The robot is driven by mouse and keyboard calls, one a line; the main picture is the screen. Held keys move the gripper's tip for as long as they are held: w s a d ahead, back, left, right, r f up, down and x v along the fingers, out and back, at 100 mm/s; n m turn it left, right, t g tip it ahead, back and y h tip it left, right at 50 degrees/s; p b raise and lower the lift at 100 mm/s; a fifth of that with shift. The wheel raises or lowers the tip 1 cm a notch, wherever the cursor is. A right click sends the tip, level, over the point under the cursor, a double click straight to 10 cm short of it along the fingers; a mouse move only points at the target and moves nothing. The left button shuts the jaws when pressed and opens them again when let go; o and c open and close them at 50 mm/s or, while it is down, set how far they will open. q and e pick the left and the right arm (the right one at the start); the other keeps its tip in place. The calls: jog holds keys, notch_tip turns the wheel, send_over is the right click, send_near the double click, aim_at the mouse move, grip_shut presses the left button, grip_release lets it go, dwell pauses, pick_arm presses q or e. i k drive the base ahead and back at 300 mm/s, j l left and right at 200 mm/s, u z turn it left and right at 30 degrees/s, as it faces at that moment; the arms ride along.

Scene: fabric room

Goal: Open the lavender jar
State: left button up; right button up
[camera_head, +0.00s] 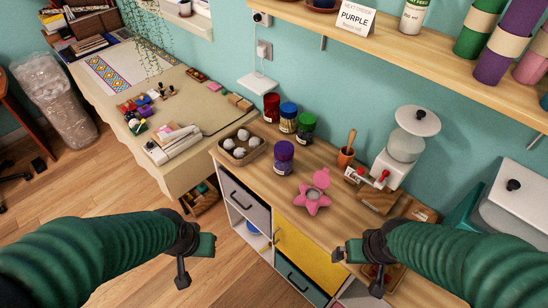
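A jar with a purple lid and dark purple contents (283,158), which looks like the lavender jar, stands upright on the wooden counter (262,178). Its lid is on. My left gripper (208,245) is in front of the counter, lower left of the jar and well apart from it. My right gripper (342,254) is lower right of the jar, near the counter's front edge, also apart from it. Neither gripper holds anything visible. Their finger gaps are too unclear to tell open from shut.
Red (271,107), blue (288,117) and green (306,127) jars stand behind the purple-lidded jar. A basket of pale balls (240,161) is to its left. A pink star-shaped item (312,203) and a mortar with pestle (346,156) are to its right. A shelf (400,48) overhangs the back.

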aim_at(282, 169)
jog(key=i+j+z, duration=0.1)
jog(key=z, duration=0.8)
jog(key=j+z, duration=0.35)
jog(key=j, duration=0.35)
jog(key=j+z, duration=0.35)
jog(key=j, duration=0.4)
jog(key=j+z, duration=0.35)
jog(key=j, duration=0.35)
jog(key=k+j, duration=0.1)
jog(key=j, duration=0.3)
jog(key=k+j, duration=0.1)
jog(key=j, duration=0.3)
jog(key=k+j, duration=0.1)
jog(key=j, duration=0.3)
